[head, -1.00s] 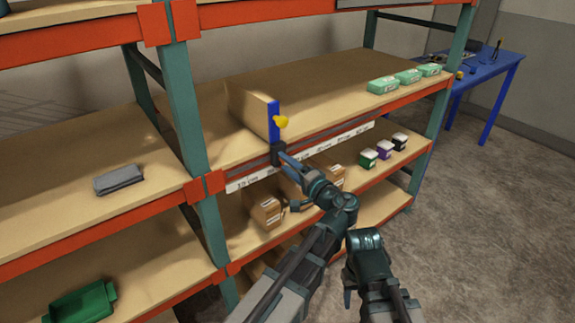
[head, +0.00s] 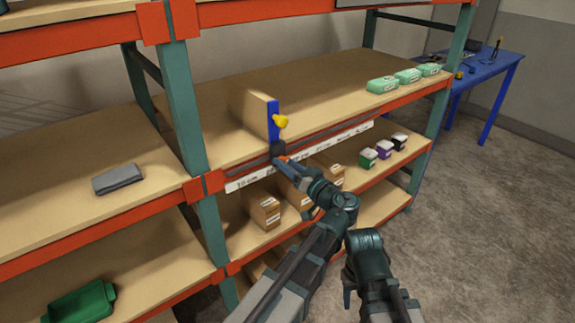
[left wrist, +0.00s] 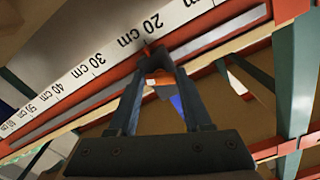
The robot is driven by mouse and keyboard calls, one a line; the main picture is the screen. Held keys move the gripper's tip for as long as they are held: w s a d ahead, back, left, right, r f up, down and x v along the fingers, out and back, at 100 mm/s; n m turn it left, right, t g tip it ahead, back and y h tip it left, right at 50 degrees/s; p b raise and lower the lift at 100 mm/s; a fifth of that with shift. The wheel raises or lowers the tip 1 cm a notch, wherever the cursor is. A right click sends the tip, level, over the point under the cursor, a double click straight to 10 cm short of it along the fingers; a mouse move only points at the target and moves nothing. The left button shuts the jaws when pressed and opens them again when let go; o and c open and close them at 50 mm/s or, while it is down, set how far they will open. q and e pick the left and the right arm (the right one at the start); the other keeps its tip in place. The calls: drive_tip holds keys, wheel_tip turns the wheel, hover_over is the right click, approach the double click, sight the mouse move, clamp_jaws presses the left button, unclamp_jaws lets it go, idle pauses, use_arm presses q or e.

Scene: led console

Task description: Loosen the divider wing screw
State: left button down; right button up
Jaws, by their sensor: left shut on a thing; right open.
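The divider (head: 273,119), a tan panel with a blue front edge, stands upright on the middle shelf. My left gripper (head: 280,155) is at the shelf's front rail, just below the divider. In the left wrist view its fingers (left wrist: 160,78) are shut on a small orange piece (left wrist: 157,77), seemingly the wing screw; the fingers hide part of it. A bit of blue (left wrist: 176,103) shows behind. My right gripper (head: 347,295) is open and empty, low in front of the shelves.
A scale strip (head: 300,156) with cm marks runs along the rail. Green cases (head: 382,84) lie at the right. A green upright (head: 180,95) stands left of the divider.

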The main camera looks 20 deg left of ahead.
use_arm(q)
drive_tip(key=n, duration=0.4)
drive_tip(key=shift+w+n, duration=0.15)
drive_tip(key=shift+n, duration=0.15)
idle(0.4)
drive_tip(key=shift+c, duration=1.6)
unclamp_jaws()
drive_tip(key=shift+a, duration=0.1)
